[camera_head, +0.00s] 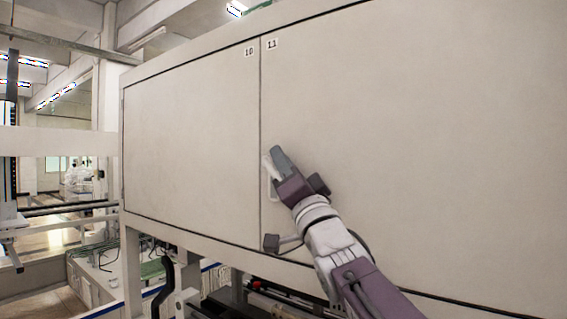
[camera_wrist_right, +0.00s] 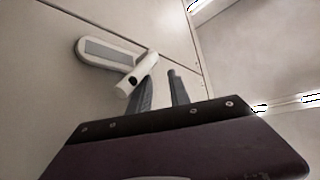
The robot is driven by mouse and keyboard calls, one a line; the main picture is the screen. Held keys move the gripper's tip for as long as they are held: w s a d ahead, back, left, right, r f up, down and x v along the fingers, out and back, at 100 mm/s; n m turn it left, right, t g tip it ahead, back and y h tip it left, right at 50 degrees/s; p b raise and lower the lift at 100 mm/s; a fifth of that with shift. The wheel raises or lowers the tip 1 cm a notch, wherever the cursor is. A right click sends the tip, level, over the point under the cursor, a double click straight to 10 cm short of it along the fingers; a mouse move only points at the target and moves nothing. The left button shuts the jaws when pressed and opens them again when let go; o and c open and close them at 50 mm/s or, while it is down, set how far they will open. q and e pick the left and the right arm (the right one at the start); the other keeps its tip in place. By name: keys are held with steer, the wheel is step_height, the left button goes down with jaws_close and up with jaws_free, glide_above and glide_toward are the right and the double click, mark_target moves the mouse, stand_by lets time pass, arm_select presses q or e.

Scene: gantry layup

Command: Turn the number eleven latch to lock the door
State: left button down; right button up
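The number eleven door (camera_head: 410,150) is a large pale panel, flush with its neighbour in the head view. Its pale latch (camera_head: 270,180) is at its left edge, partly hidden by my right gripper (camera_head: 275,160). In the right wrist view, the latch has a rounded plate with a grey inset (camera_wrist_right: 108,52) and a white handle (camera_wrist_right: 136,76) angled away from the plate. My right gripper's two grey fingers (camera_wrist_right: 162,90) are apart. The handle overlaps the left finger's tip; I cannot tell whether they touch. My left gripper is not in view.
The number ten door (camera_head: 190,145) is left of the seam, also flush. A pale frame and rails (camera_head: 60,215) stand at the left. Dark equipment (camera_head: 270,300) lies below the cabinet. The door face right of my arm is clear.

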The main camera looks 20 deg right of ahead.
steer(key=shift+w+f, duration=0.1)
steer(key=shift+f, duration=0.05)
steer(key=a+b+v, duration=0.1)
steer(key=b+v, duration=0.6)
steer(key=v, duration=0.2)
steer(key=shift+d, duration=0.45)
